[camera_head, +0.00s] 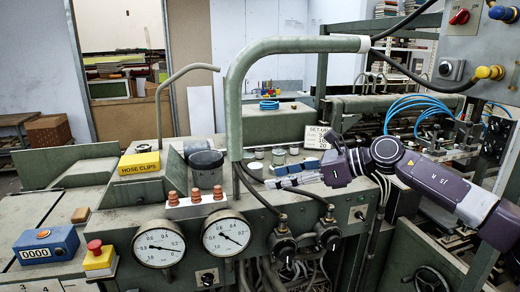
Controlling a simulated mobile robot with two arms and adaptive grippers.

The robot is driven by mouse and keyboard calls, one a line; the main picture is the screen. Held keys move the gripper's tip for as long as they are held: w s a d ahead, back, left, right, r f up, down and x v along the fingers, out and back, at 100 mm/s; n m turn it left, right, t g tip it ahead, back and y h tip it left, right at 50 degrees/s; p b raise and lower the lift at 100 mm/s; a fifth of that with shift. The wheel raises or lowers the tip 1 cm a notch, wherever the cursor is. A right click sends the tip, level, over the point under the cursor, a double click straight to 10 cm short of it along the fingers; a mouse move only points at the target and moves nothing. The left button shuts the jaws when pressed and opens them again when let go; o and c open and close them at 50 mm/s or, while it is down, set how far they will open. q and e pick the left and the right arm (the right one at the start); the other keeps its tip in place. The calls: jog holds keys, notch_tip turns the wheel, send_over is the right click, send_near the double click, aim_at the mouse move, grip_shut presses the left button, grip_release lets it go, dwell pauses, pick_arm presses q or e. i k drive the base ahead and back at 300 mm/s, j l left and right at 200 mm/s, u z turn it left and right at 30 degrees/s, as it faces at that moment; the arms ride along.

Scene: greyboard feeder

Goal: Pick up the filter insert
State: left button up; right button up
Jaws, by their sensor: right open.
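A dark grey cylinder with a lighter rim (206,172) stands upright on the green machine top, left of the bent green pipe. It may be the filter insert, but I cannot tell for certain. My right gripper (272,177) comes in from the right and points left, near the front edge of the machine top. It is open, and nothing shows between its fingers. It is to the right of the cylinder and apart from it, with the green pipe between them in the picture. My left gripper is not in view.
The bent green pipe (233,105) rises beside my right gripper. Several small round pieces (278,155) stand behind the gripper. A yellow hose clips box (139,163), copper-topped fittings (195,195), two gauges (226,233) and a blue counter (47,245) are to the left.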

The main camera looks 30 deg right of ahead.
aim_at(259, 151)
jog(key=i+l, duration=1.25)
jog(key=i, duration=0.1)
